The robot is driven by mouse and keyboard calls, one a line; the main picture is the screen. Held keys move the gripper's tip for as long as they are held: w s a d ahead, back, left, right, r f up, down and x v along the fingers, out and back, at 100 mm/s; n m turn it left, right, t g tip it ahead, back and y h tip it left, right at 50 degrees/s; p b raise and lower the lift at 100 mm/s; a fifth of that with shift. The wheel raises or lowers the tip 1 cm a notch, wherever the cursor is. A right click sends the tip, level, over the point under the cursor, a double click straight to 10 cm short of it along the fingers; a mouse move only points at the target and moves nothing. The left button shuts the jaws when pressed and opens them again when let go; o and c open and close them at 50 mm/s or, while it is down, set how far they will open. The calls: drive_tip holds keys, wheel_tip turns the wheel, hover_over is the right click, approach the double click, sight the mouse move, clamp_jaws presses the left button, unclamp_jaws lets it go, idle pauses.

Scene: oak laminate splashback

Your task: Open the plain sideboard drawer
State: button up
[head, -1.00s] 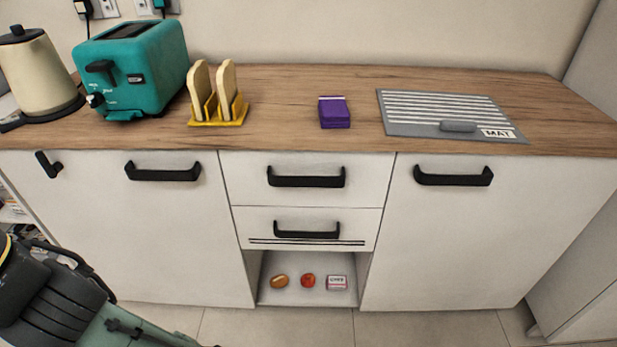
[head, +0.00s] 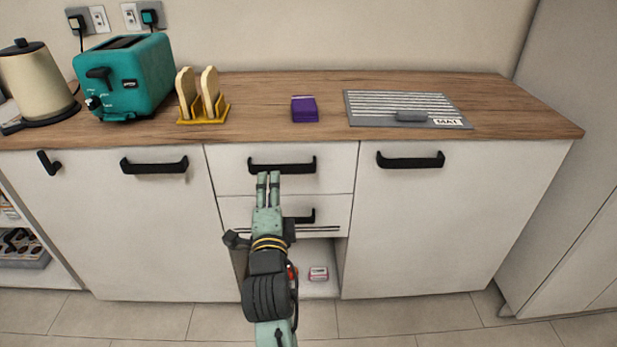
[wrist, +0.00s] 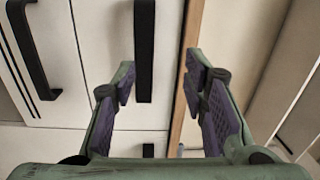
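The plain drawer (head: 230,180) is the upper white front in the sideboard's middle column, without stripes, and looks flush. Its black bar handle (head: 282,165) also shows in the wrist view (wrist: 144,50). My gripper (head: 268,177) is in front of this handle, toward its left part in the head view. In the wrist view my gripper (wrist: 160,85) is open, with one finger on each side of the handle's line and nothing held. I cannot tell whether the fingers have reached the bar. The striped lower drawer (head: 335,212) looks shut and is partly hidden by my arm.
White doors with black handles (head: 154,166) (head: 410,160) flank the drawers. The countertop (head: 260,115) overhangs just above, with a toaster (head: 125,75), toast rack (head: 203,110), purple box (head: 304,109) and grey mat (head: 400,108). An open niche is below. The floor in front is clear.

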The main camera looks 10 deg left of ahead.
sight(282, 170)
drive_tip(key=shift+m+h, duration=0.4)
drive_tip(key=shift+m, duration=0.1)
drive_tip(key=w, duration=0.3)
drive_tip(key=w+f+p, duration=0.1)
drive_tip(key=w, duration=0.3)
drive_tip(key=w+a+p, duration=0.1)
drive_tip(key=w, duration=0.2)
drive_tip(key=shift+w+f, duration=0.4)
clamp_jaws()
